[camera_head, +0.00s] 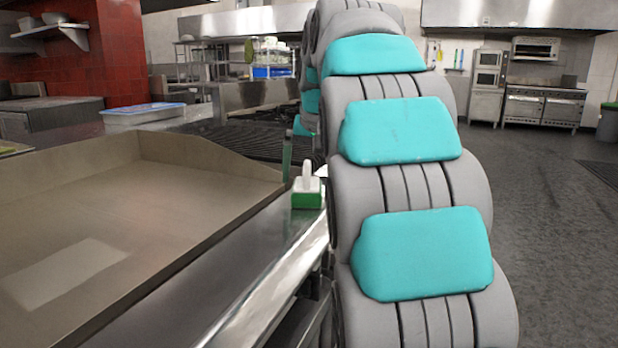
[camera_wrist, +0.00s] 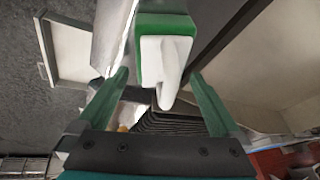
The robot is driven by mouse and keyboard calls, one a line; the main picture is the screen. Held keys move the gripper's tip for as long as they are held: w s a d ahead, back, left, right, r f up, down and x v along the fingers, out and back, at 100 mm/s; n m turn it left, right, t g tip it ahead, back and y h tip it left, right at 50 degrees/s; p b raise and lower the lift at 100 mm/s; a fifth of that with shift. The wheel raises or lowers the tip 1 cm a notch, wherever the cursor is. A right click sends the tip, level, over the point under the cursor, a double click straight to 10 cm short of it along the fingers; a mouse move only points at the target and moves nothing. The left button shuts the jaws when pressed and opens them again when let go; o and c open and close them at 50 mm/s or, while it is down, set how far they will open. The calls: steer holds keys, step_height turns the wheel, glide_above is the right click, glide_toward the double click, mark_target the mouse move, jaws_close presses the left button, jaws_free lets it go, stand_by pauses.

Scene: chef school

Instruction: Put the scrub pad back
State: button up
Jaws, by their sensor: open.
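The scrub pad (camera_head: 307,197), a green and white block with a white upright handle, sits on the narrow steel ledge at the right end of the griddle. In the wrist view the scrub pad (camera_wrist: 149,28) is at the top middle, its white handle pointing down the picture between my fingers. My gripper (camera_wrist: 159,75) is open, with one green finger on each side of the handle and visible gaps on both sides. In the head view only a dark green finger (camera_head: 287,157) shows just behind and left of the pad; my arm hides the rest.
A griddle (camera_head: 150,205) with raised walls fills the left, next to the pad. Dark grates (camera_head: 255,143) lie behind it. A blue-rimmed white container (camera_head: 143,115) stands farther back. Floor (camera_head: 545,230) is open at right. My arm blocks the middle view.

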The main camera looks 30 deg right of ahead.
mark_target(314, 185)
steer(key=v, duration=0.6)
steer(key=shift+s+r, duration=0.15)
steer(key=shift+r, duration=0.2)
steer(key=shift+s, duration=0.1)
